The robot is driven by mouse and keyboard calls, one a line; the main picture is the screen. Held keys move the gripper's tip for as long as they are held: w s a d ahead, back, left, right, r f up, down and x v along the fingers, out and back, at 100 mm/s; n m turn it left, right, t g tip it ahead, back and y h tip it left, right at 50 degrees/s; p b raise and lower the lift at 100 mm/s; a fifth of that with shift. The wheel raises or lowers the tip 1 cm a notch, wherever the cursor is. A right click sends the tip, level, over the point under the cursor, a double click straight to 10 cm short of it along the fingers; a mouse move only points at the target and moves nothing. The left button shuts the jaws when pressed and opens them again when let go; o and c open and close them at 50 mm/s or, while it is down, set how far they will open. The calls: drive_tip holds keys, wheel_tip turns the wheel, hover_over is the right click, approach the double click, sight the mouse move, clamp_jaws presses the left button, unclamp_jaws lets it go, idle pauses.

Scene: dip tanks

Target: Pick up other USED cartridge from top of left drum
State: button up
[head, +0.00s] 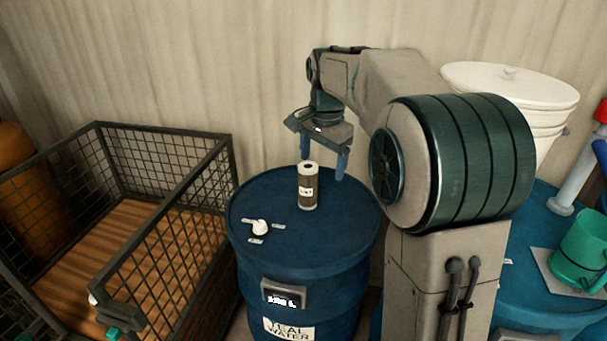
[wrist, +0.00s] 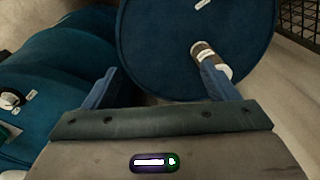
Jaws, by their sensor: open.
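One cartridge (head: 308,190), with a brownish body, pale ends and a white label, stands upright on top of the left blue drum (head: 280,250). My gripper (head: 323,167) is open and empty, above the back of the drum top and behind the cartridge. In the wrist view, the cartridge (wrist: 208,55) shows on the drum top (wrist: 160,50) beside the right finger, which hides part of it. It is not centred between the fingers of my gripper (wrist: 159,70). I cannot tell whether finger and cartridge touch.
A white knob (head: 260,227) with small labels sits on the drum top. A wire-mesh crate (head: 160,245) stands left of the drum. Right are another blue drum (head: 540,225), a white lidded bucket (head: 510,85) and a green cup (head: 585,252). A corrugated wall (head: 230,60) closes the back.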

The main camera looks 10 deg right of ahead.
drive_tip(key=w+r+m+p, duration=0.1)
drive_tip(key=w+m+p, duration=0.35)
drive_tip(key=w, duration=0.75)
drive_tip(key=m+g+p, duration=0.2)
drive_tip(key=m, duration=0.6)
hover_over(308, 166)
drive_tip(key=a, duration=0.2)
wheel_tip(308, 166, down, 4)
drive_tip(key=f, duration=0.1)
drive_tip(key=shift+n, duration=0.25)
drive_tip(key=f, duration=0.2)
drive_tip(key=f+b, duration=0.1)
drive_tip(key=f, duration=0.2)
drive_tip(key=f+b, duration=0.1)
drive_tip(key=f, duration=0.2)
drive_tip(key=shift+w+d, duration=0.15)
drive_tip(key=shift+d, duration=0.2)
drive_tip(key=f, duration=0.1)
drive_tip(key=d+f, duration=0.1)
drive_tip(key=f, duration=0.2)
drive_tip(key=shift+s+d+p, duration=0.2)
drive_tip(key=shift+s+p, duration=0.05)
drive_tip(key=shift+p, duration=0.05)
drive_tip(key=shift+f, duration=0.7)
drive_tip(key=c, duration=1.3)
